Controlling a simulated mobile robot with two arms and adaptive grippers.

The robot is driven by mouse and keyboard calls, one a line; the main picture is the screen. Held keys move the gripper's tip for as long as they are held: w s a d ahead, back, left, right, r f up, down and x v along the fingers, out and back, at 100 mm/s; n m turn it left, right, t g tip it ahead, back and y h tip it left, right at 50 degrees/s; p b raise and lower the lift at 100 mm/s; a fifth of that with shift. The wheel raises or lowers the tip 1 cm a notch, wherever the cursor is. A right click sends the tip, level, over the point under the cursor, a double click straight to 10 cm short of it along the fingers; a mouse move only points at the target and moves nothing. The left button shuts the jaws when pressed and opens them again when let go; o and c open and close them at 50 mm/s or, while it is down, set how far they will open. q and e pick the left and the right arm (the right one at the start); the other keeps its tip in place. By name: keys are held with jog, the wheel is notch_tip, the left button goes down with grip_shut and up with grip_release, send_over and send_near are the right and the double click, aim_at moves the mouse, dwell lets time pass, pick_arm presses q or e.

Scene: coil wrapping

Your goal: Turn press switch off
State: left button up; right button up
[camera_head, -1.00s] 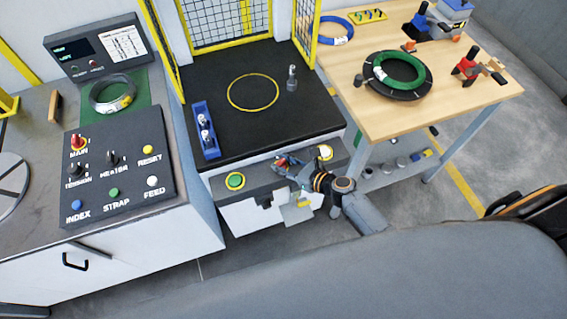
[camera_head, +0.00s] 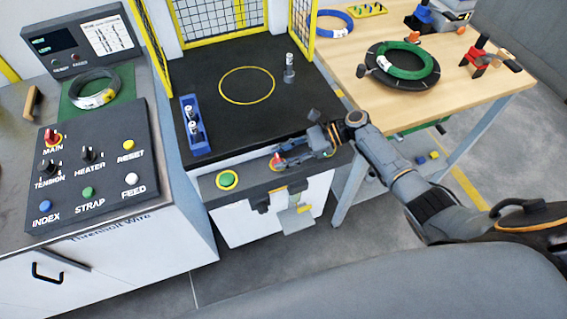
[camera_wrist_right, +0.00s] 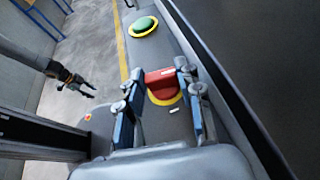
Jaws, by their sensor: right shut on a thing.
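The press switch is a red knob (camera_head: 276,163) on a yellow ring, on the grey front panel of the press (camera_head: 243,196). My right gripper (camera_head: 284,161) reaches it from the right and hides part of it. In the right wrist view the red knob (camera_wrist_right: 160,80) sits between the two blue-grey fingers (camera_wrist_right: 159,92), which are shut on it. Its handle lies crosswise between them. My left gripper (camera_wrist_right: 82,88) shows only small, at the left of the right wrist view, away from the panel; its fingers are too small to judge.
A green button (camera_head: 228,180) is left of the switch; it also shows in the wrist view (camera_wrist_right: 143,25). The control console (camera_head: 95,165) stands left, the wooden table (camera_head: 440,105) right.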

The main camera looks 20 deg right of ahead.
jog(key=shift+w+n+g+b, duration=0.1)
jog(key=shift+n+g+b, duration=0.95)
jog(key=shift+g, duration=0.15)
jog(key=o, duration=1.1)
jog(key=shift+c, duration=0.2)
jog(key=shift+o, duration=0.4)
jog(key=shift+w+r, duration=0.1)
